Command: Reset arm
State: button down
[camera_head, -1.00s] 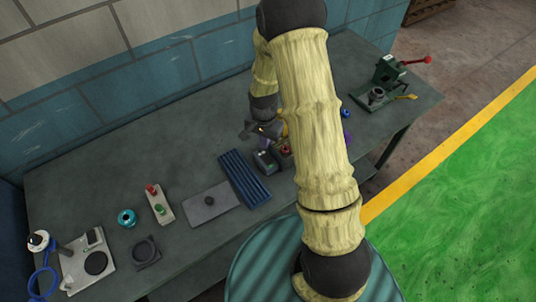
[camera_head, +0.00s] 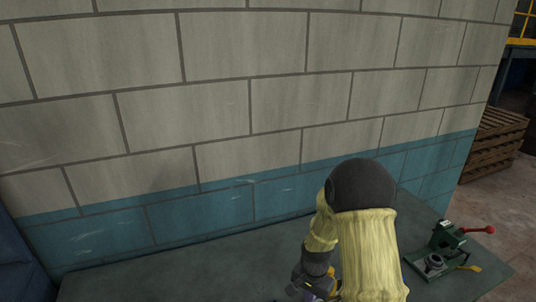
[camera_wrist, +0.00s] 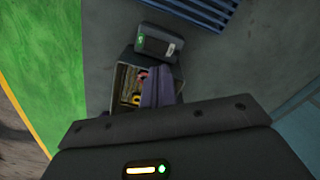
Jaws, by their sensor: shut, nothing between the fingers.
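My gripper (camera_wrist: 170,122) is shut and holds nothing. Its dark body fills the bottom of the wrist view, over the workbench. In the head view my arm rises at the lower centre, and the gripper (camera_head: 300,288) is partly cut off by the bottom edge. Ahead of the gripper in the wrist view is an open box (camera_wrist: 120,88) with small red and yellow items in it. A purple piece (camera_wrist: 158,88) lies at the box's right side. The fingertips are not clearly visible.
A dark block with a green light (camera_wrist: 157,42) sits beyond the box, and a blue ribbed mat (camera_wrist: 205,10) lies beyond it. A green press with a red handle (camera_head: 447,240) stands at the bench's right end. A brick wall (camera_head: 220,120) backs the grey bench (camera_head: 180,280).

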jog(key=s+d+r+n+t, duration=0.1)
jog(key=s+r+n, duration=0.6)
jog(key=s+r, duration=0.7)
jog(key=shift+d+r+n+t, duration=0.15)
jog(key=shift+r+n+t, duration=0.25)
jog(key=shift+r+t, duration=0.35)
